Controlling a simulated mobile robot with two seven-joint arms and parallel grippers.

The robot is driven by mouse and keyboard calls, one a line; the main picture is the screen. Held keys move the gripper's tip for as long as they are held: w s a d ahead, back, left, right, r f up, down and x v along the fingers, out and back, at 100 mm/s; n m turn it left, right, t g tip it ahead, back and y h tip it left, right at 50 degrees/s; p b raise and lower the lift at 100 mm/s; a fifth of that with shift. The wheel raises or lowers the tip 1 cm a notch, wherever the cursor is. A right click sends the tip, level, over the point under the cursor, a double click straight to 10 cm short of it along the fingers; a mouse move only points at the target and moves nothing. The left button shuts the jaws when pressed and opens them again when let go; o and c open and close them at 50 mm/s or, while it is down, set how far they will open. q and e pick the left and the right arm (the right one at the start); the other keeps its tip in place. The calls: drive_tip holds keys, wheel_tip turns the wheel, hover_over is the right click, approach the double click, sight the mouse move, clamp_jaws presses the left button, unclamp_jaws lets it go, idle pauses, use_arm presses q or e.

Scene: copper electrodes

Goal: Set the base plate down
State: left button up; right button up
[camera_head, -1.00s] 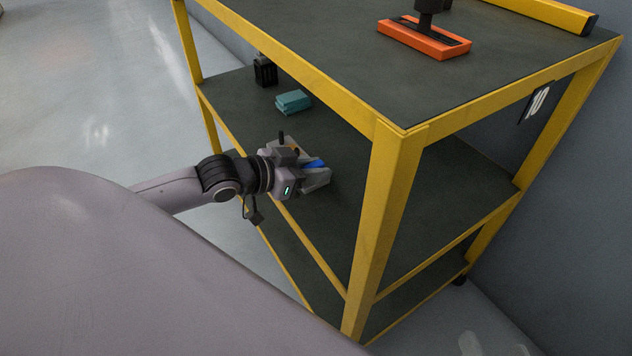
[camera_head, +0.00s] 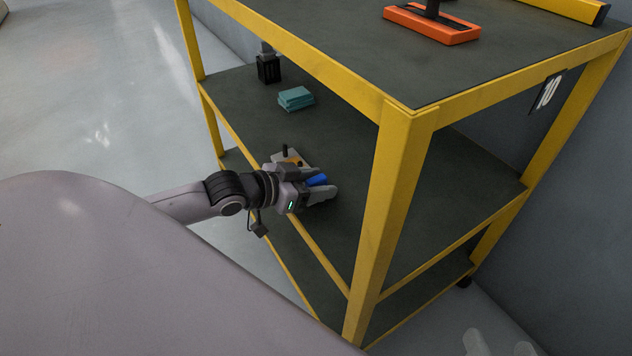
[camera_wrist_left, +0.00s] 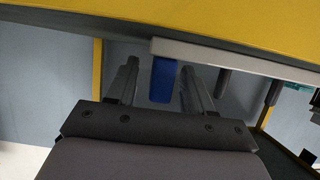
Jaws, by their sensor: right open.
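The grey base plate (camera_head: 305,158) is at the near edge of the middle shelf, with an orange part and a dark post. A blue block (camera_head: 317,180) sits between the fingers of my left gripper (camera_head: 322,188). In the left wrist view the block (camera_wrist_left: 163,80) shows gaps to both fingers, so the gripper stands open around it. Much of the plate is hidden by my gripper. My right gripper's pale fingertips (camera_head: 499,346) show apart at the bottom edge.
Teal blocks (camera_head: 295,98) and a black item (camera_head: 268,69) stand farther back on the middle shelf (camera_head: 345,160). A yellow corner post (camera_head: 385,220) rises right of my left gripper. An orange-framed item (camera_head: 432,24) is on the top shelf. Bare shelf lies between plate and teal blocks.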

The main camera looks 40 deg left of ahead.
use_arm(q)
drive_tip(key=shift+s+r, duration=0.1)
drive_tip(key=shift+r, duration=0.05)
drive_tip(key=shift+s+a+r+p, duration=0.3)
drive_tip(key=shift+s+p, duration=0.15)
drive_tip(key=shift+s, duration=0.1)
drive_tip(key=p+v, duration=0.5)
drive_tip(key=v, duration=0.5)
drive_tip(key=shift+s, duration=0.25)
use_arm(e)
drive_tip(key=shift+s+d+r+n+h, duration=0.1)
drive_tip(key=shift+s+d+r+h, duration=0.1)
drive_tip(key=shift+d+h, duration=0.3)
drive_tip(key=shift+s+d+r+n+h, duration=0.15)
drive_tip(key=shift+d+h, duration=0.15)
drive_tip(key=shift+d, duration=0.45)
drive_tip(key=shift+s+d+r+n+h, duration=0.1)
drive_tip(key=shift+s+d+r+h, duration=0.1)
drive_tip(key=shift+d+h, duration=0.3)
use_arm(q)
drive_tip(key=shift+a, duration=0.1)
